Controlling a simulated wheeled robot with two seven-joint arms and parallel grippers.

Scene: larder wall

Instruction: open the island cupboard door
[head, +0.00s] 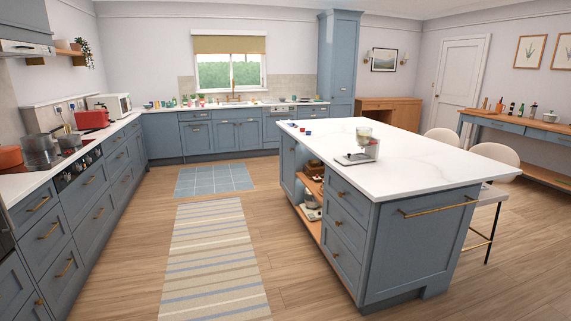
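The kitchen island (440,165) stands right of centre, blue-grey with a white marble-look top. On its long left side, a narrow blue-grey cupboard door (288,166) is at the far end, seen at a steep angle, and it looks closed. Its handle is too small to make out. Nearer on that side are an open wooden shelf bay (309,218) and a stack of drawers (346,228) with brass knobs. The near end panel (417,250) carries a long brass bar (440,207). Neither of my grippers is in view.
A striped runner (214,260) and a blue rug (214,180) lie on the wooden floor in the open aisle left of the island. Base cabinets (90,215) line the left wall. White stools (494,160) stand at the island's right side. A kitchen scale (352,159) sits on the island top.

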